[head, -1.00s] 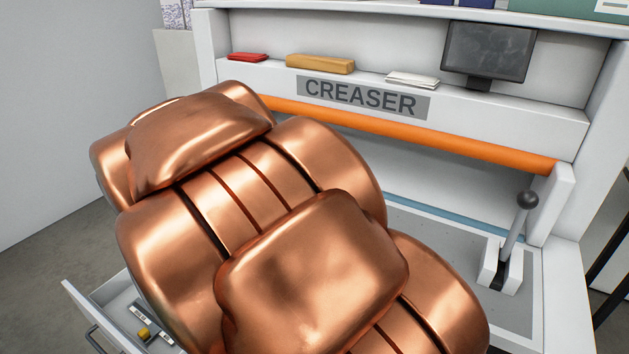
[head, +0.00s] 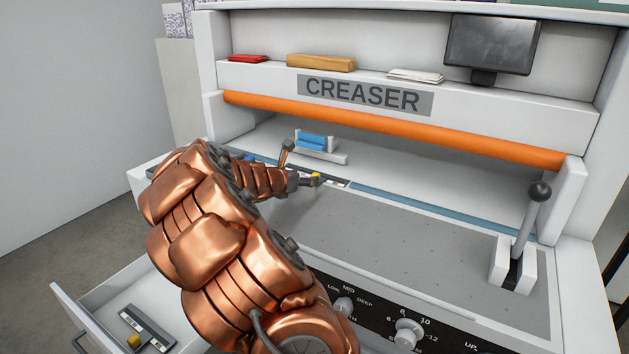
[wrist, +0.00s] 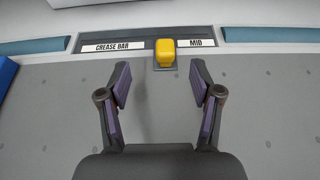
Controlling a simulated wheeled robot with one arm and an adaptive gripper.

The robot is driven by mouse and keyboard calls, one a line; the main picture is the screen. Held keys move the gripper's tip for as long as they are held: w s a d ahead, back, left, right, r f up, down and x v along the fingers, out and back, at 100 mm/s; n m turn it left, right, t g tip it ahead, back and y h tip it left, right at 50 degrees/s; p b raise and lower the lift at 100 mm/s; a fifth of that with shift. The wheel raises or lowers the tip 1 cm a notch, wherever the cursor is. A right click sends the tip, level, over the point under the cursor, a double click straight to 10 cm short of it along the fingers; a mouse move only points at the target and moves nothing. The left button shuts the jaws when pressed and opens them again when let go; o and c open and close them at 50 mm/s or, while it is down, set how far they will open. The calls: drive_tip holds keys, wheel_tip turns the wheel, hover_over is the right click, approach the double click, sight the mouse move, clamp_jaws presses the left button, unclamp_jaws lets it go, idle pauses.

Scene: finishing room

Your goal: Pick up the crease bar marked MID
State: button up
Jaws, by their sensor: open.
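The crease bar marked MID (wrist: 140,45) lies in line with the blue strip at the back of the creaser's grey bed. In the wrist view its white labels read CREASE BAR and MID, with a yellow knob (wrist: 166,53) between them. In the head view the bar (head: 338,182) is partly hidden by my arm, and its yellow knob (head: 314,175) shows at my gripper (head: 308,181). In the wrist view my gripper (wrist: 161,78) is open and empty, its fingertips just short of the knob, one to each side.
A blue block (head: 312,140) on a white bracket stands behind the bar. The orange roller (head: 400,128) spans above. An open drawer (head: 98,312) at lower left holds another bar with a yellow knob (head: 133,341). A lever (head: 525,225) stands at right. The bed's middle is clear.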

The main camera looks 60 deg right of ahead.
drive_tip(key=shift+s+x, duration=0.15)
drive_tip(key=shift+x, duration=1.85)
drive_tip(key=shift+s+x, duration=0.1)
drive_tip(key=shift+x, duration=1.85)
drive_tip(key=shift+c, duration=0.2)
clamp_jaws()
